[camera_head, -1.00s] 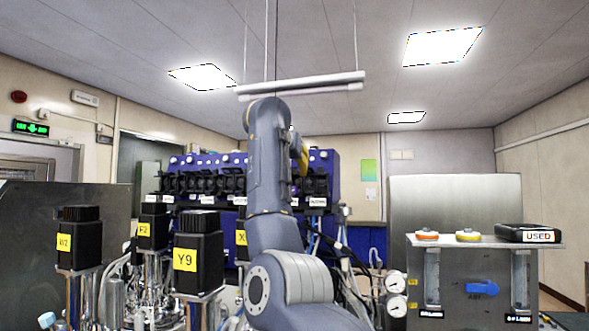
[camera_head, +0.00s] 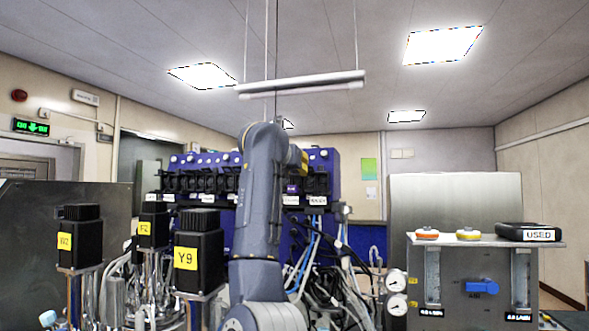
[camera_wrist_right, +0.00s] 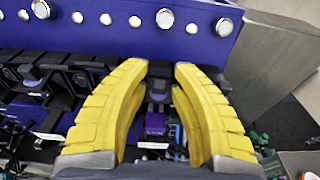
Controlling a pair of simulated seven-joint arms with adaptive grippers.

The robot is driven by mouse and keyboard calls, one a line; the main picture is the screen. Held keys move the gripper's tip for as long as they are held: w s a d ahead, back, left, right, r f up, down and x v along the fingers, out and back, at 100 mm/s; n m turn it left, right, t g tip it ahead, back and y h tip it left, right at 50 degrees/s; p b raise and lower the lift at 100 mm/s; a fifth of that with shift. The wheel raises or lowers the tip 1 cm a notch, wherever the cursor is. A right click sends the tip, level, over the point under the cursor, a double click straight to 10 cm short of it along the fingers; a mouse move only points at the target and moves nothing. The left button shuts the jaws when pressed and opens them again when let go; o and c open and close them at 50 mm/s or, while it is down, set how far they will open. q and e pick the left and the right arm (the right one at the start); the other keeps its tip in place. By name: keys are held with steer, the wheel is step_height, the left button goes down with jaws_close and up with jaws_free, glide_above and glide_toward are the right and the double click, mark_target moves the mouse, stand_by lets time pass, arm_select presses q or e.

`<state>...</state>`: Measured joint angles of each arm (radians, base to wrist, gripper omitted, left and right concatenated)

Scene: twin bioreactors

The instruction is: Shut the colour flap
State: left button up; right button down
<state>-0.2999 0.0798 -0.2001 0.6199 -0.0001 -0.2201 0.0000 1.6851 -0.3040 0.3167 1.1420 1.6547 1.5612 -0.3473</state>
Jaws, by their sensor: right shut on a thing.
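My right gripper (camera_wrist_right: 164,70) has its yellow fingers around a dark part of a pump head (camera_wrist_right: 159,88) on the blue pump unit (camera_wrist_right: 120,35). The fingertips close in on both sides of this part, and the grip itself is partly hidden. A purple piece (camera_wrist_right: 155,124) shows between the fingers, below the dark part. I cannot tell for certain which piece is the colour flap. In the head view my right arm stands before the blue unit (camera_head: 322,163), and only a bit of yellow finger (camera_head: 303,161) shows. My left gripper is not in view.
More black pump heads (camera_wrist_right: 60,80) stand in a row to the left. Tubes and cables (camera_head: 320,255) hang below the unit. Black-topped motors (camera_head: 199,250) stand front left. A gas panel (camera_head: 465,270) with a blue handle stands at right, a USED box (camera_head: 528,232) on top.

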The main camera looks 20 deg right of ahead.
steer(key=c, duration=1.4)
jaws_free()
steer(key=shift+r, duration=5.05)
